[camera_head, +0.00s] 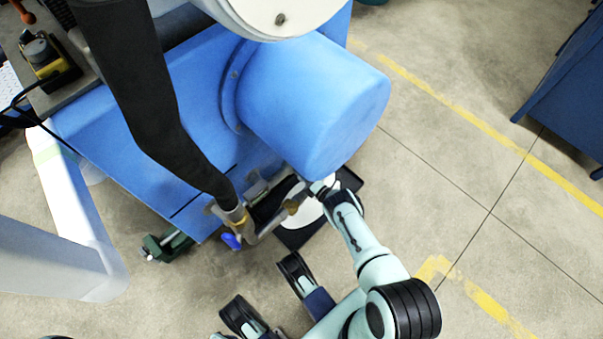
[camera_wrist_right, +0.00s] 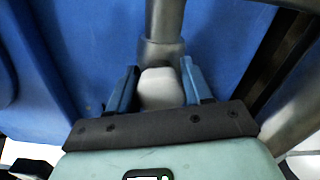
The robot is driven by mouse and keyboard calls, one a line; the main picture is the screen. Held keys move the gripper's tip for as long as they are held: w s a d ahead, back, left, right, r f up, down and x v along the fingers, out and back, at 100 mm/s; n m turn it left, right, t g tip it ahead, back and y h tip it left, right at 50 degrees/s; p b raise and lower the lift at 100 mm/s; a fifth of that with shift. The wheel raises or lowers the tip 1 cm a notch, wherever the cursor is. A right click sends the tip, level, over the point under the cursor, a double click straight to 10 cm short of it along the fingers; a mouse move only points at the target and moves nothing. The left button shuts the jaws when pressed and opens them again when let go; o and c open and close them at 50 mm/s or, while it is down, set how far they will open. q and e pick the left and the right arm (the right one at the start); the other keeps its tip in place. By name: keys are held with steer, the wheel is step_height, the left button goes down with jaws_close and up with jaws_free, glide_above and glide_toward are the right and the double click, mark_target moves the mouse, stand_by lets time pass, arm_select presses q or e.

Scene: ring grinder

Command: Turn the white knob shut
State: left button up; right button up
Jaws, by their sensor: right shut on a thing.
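The white knob (camera_wrist_right: 160,88) sits at the end of a grey metal pipe fitting in the right wrist view. My right gripper (camera_wrist_right: 158,84) has its two blue fingers on either side of the knob and is shut on it. In the head view my right gripper (camera_head: 324,184) reaches in from the lower right to the pipework below the blue drum. There the knob is mostly hidden by the gripper. My left gripper is not in view.
The blue machine with its large drum (camera_head: 315,100) stands directly beside my gripper. A dark hose (camera_head: 150,100) runs down to metal pipework with a blue lever (camera_head: 231,241). A black tray (camera_head: 297,238) lies on the floor below. Open concrete floor lies to the right.

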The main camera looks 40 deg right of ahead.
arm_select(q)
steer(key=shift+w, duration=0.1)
arm_select(e)
steer(key=shift+d+n, duration=0.1)
steer(key=shift+n, duration=1.1)
steer(key=shift+s, duration=0.1)
steer(key=o, duration=1)
steer(key=shift+o, duration=0.2)
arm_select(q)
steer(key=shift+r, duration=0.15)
arm_select(e)
steer(key=shift+s, duration=0.1)
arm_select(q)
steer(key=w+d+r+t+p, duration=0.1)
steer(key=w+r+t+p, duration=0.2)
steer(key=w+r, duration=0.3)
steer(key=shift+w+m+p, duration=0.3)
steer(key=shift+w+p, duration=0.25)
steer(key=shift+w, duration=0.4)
arm_select(e)
steer(key=s+d, duration=0.1)
steer(key=s, duration=1.2)
